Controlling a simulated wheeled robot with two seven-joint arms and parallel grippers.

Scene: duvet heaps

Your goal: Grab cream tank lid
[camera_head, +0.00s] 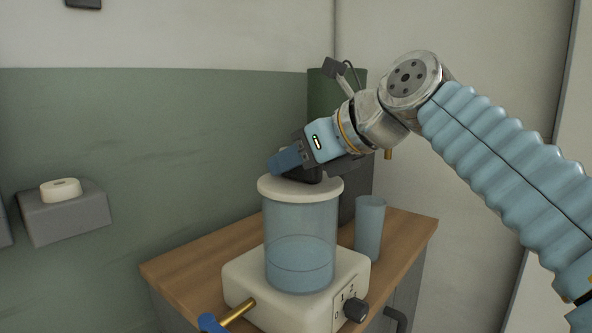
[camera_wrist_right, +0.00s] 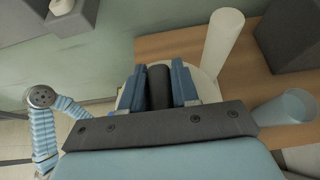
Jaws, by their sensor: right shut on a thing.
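The cream tank lid (camera_head: 331,186) sits flat on top of a clear blue tank (camera_head: 300,240) that is partly filled with liquid. The tank stands on a cream base unit (camera_head: 250,272). My right gripper (camera_head: 290,165) reaches down over the lid from the upper right. In the right wrist view its two blue fingers (camera_wrist_right: 160,86) are shut on the dark knob (camera_wrist_right: 160,85) of the lid, and the lid's rim (camera_wrist_right: 126,97) shows around them.
A blue cup (camera_head: 369,228) stands on the wooden counter (camera_head: 190,265) right of the tank, with a dark box behind. A white roll (camera_head: 61,189) sits on a grey wall shelf at left.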

